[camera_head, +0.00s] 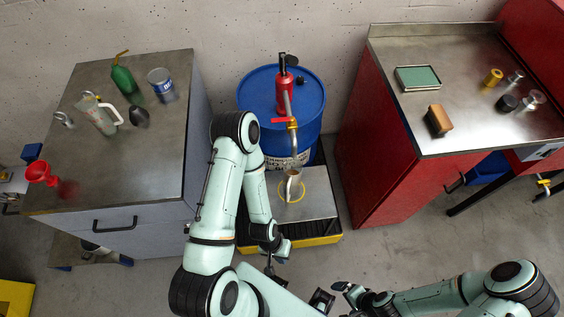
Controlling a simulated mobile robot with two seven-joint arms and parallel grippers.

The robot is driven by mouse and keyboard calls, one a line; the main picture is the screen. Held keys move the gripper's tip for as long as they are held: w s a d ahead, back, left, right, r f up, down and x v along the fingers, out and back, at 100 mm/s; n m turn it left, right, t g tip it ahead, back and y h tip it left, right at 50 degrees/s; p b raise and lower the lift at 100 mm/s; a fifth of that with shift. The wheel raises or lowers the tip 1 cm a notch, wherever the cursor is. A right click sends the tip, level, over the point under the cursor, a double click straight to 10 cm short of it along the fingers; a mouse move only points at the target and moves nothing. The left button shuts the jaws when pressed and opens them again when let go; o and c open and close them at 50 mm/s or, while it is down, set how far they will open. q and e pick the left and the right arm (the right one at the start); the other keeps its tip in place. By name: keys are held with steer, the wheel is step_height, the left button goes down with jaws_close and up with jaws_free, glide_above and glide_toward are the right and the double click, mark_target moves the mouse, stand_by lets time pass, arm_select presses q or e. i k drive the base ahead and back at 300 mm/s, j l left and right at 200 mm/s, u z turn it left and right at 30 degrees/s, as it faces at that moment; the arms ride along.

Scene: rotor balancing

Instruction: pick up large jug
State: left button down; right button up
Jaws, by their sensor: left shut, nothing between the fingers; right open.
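A pale, see-through large jug (100,116) with a light handle stands on the left cabinet top (150,185). A smaller vessel with a white handle (293,184) stands below the drum's tap, inside a yellow ring. My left gripper (271,266) hangs low in front of the drum platform, shut and empty, well away from the large jug. My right gripper (338,298) is at the bottom middle, open and empty, far from both vessels. Its fingertips are small and partly unclear.
A green oil can (123,79), a blue-white tin (161,84), a dark object (139,116) and a red funnel (41,173) share the left cabinet. A blue drum (255,95) with a red pump (284,88) stands between it and the red cabinet (385,150).

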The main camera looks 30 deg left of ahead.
mark_target(293, 168)
steer(key=u, duration=1.05)
